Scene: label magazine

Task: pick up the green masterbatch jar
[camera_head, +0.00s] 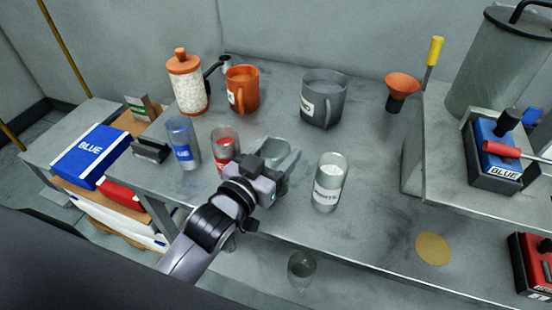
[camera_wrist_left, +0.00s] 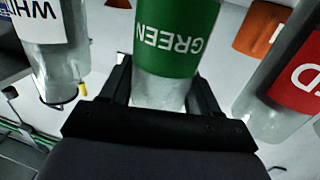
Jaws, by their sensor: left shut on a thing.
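The green masterbatch jar (camera_wrist_left: 180,38) is a clear jar with a green band reading GREEN, upside down in the left wrist view. My left gripper (camera_wrist_left: 162,88) is shut on it, with one dark finger on each side. In the head view my left gripper (camera_head: 272,170) is between the red-banded jar (camera_head: 225,146) and the white-labelled jar (camera_head: 328,184). The green jar's pale, glassy upper part (camera_head: 281,152) shows behind the gripper, which hides the rest. I cannot tell whether its base touches the table. My right gripper is not in view.
A blue-banded jar (camera_head: 182,142) stands left of the red one. An orange mug (camera_head: 243,88), a grey mug (camera_head: 324,98) and an orange-lidded jar of pellets (camera_head: 187,85) stand behind. The grey table (camera_head: 375,180) is clear right of the white jar.

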